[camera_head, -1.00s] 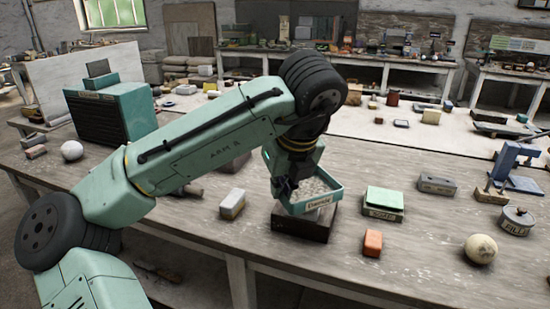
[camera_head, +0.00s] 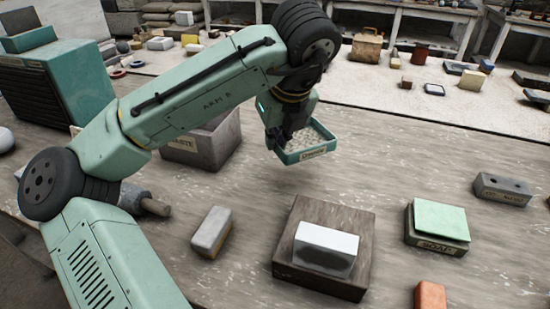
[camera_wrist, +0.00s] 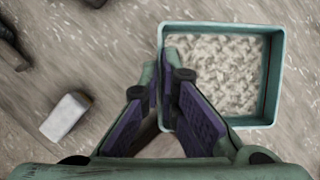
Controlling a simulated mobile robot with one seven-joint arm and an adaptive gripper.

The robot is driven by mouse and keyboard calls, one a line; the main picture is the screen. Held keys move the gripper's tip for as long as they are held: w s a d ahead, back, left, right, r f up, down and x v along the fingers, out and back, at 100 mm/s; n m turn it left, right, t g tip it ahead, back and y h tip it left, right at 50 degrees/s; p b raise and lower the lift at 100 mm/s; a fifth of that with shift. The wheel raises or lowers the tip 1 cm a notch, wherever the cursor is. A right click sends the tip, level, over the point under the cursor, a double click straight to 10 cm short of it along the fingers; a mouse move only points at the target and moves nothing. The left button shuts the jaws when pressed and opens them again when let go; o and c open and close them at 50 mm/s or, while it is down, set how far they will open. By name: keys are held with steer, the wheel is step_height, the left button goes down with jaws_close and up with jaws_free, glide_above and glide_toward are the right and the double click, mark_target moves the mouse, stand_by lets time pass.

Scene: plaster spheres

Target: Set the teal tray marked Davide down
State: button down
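The teal tray (camera_head: 323,151) has a pale label on its front wall and pale, lumpy contents; the lettering is too small to read surely. My gripper (camera_head: 282,137) is at its left side in the head view. In the wrist view my gripper (camera_wrist: 163,75) has its purple-padded fingers on either side of the left wall of the tray (camera_wrist: 275,75), pinching it. The tray looks level and appears held above the worktable (camera_head: 420,150); the exact gap cannot be told.
A dark brown block (camera_head: 353,275) carrying a white-topped grey block (camera_head: 326,247) stands in front of the tray. A grey bin (camera_head: 205,147) is to its left, a green-topped box (camera_head: 440,222) to its front right. The table right of the tray is clear.

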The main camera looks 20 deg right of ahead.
step_height(320, 180, down, 10)
steer(key=shift+w+f+p, duration=0.1)
steer(key=shift+p, duration=0.4)
steer(key=c, duration=1.8)
jaws_free()
steer(key=shift+f, duration=0.1)
